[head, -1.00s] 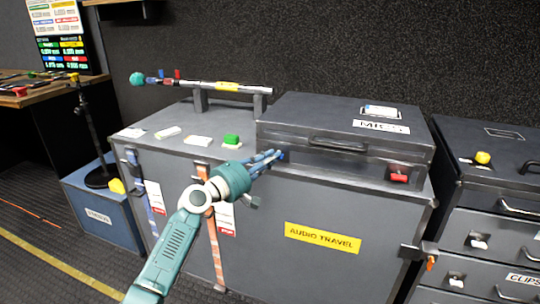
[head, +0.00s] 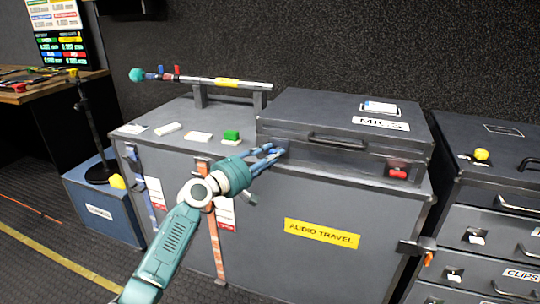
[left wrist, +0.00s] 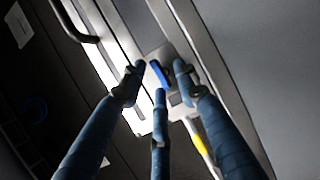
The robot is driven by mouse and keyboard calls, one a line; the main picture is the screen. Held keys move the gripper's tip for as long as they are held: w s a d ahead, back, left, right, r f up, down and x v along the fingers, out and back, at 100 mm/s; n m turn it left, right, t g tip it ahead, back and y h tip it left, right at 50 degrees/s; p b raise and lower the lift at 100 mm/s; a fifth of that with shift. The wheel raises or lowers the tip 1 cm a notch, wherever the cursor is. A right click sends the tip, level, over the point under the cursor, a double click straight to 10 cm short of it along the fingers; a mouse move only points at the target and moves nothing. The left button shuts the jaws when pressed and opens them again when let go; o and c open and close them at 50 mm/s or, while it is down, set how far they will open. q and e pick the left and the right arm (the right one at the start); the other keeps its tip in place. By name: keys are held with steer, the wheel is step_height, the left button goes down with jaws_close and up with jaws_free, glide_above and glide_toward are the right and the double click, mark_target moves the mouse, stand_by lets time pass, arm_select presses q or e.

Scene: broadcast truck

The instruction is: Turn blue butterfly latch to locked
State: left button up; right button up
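The blue butterfly latch (left wrist: 160,73) sits on a pale metal plate on the front of the grey MICS case (head: 345,160), at the case's left side. In the left wrist view its blue wing lies between my fingertips; in the head view my fingers mostly hide it. My left gripper (head: 276,151) is at the latch, with its three blue fingers spread around it. In the left wrist view the gripper (left wrist: 159,80) shows gaps between the fingertips and the wing. I cannot tell whether any finger touches it. My right gripper is out of view.
A red latch (head: 398,173) is on the same case's right side. The case stands on a large grey AUDIO TRAVEL trunk (head: 270,265). Drawers (head: 490,240) stand to the right.

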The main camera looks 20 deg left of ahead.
arm_select(q)
steer(key=v, duration=1.2)
steer(key=shift+d, duration=0.1)
